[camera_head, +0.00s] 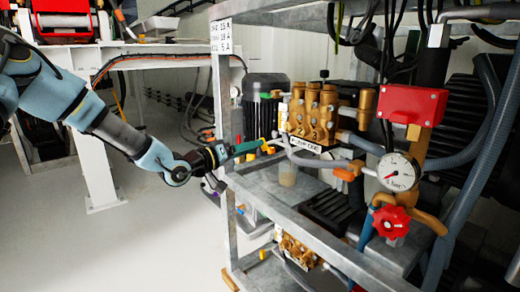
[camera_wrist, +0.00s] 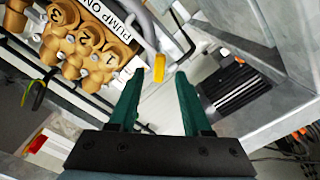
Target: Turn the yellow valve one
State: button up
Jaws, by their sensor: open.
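The yellow valve handle (camera_wrist: 159,67) is a small flat lever below the white PUMP ONE label (camera_wrist: 125,18) in the wrist view. In the head view a small yellow piece (camera_head: 268,149) shows just beyond my fingertips. My gripper (camera_wrist: 160,75) has green fingers spread apart, with nothing held. In the wrist view the handle appears in the gap between the two fingertips, at or slightly beyond them. I cannot tell the exact depth, or whether a finger touches it. In the head view my gripper (camera_head: 258,146) reaches in from the left at the frame's edge.
The brass pump block (camera_head: 314,110) stands behind the label. A pressure gauge (camera_head: 398,172), a red hand wheel (camera_head: 391,222) and a red box (camera_head: 412,104) are to the right. Open floor (camera_head: 160,230) lies left.

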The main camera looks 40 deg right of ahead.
aim_at(263, 149)
jog(key=shift+s+d+b, duration=0.2)
jog(key=shift+d+b, duration=0.15)
jog(key=shift+d, duration=1.85)
grip_shut()
